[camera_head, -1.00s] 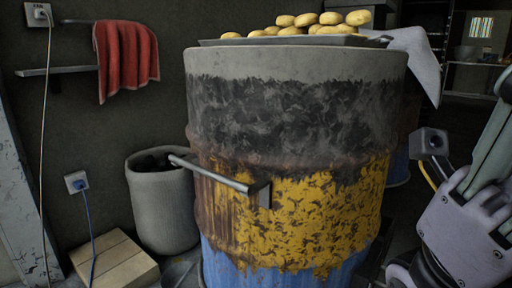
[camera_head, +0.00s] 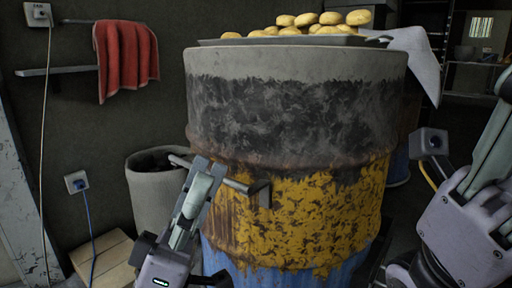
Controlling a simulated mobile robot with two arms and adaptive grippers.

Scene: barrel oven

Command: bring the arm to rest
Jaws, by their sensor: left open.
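My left gripper (camera_head: 206,172) comes up from the lower left, pointing upward in front of the barrel oven (camera_head: 300,215). It is open and I see nothing in it. Its fingers overlap the left part of the oven's metal bar handle (camera_head: 238,186) in the picture; I cannot tell whether they touch it. My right gripper (camera_head: 492,140) is at the right edge, to the right of the oven. Its fingers are partly cut off by the frame, so their opening does not show.
A tray (camera_head: 222,42) of several round buns (camera_head: 305,20) sits on the oven, with a pale cloth (camera_head: 416,55) at its right. A grey bin (camera_head: 150,200) and a box (camera_head: 112,258) stand left. A red towel (camera_head: 126,58) hangs on the wall.

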